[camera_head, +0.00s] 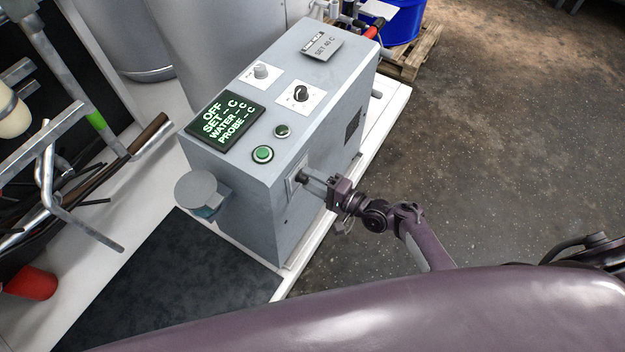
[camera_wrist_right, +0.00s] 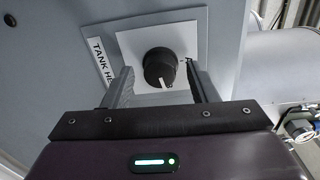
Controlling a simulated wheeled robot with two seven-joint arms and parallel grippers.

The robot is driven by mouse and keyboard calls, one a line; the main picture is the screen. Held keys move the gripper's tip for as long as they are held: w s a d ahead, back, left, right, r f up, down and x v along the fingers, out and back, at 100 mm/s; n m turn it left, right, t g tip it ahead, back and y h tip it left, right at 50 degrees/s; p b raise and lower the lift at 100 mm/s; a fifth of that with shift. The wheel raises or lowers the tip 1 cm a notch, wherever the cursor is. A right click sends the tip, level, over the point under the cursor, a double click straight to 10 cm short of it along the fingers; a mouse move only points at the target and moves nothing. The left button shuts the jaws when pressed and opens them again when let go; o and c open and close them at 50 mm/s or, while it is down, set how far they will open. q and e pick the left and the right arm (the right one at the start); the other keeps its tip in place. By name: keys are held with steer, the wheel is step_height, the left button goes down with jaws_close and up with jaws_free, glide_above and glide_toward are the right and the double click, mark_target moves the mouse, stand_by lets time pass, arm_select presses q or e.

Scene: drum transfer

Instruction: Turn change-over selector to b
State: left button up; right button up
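The grey control box (camera_head: 285,140) stands in the middle of the head view. A black knob on a white plate (camera_wrist_right: 159,67) is on its side face, with a white pointer line and a partly hidden label starting "TANK HE". My right gripper (camera_head: 318,183) is at this side face; in the right wrist view (camera_wrist_right: 160,85) its two fingers are apart, one on each side of the knob, with gaps visible. On the box top are a black knob (camera_head: 301,93) and a grey knob (camera_head: 261,71). I cannot read which knob is the change-over selector. My left gripper is out of view.
The box top has a lit display (camera_head: 226,118) reading OFF, two green buttons (camera_head: 262,154) and a "SET 40 C" tag (camera_head: 322,46). A grey round-topped cylinder (camera_head: 198,188) juts from the box's near left. Metal pipes lie at left; a blue drum (camera_head: 403,22) stands behind.

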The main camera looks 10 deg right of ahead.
steer(key=v, duration=0.7)
steer(key=shift+s+d, duration=0.3)
stand_by(0.3)
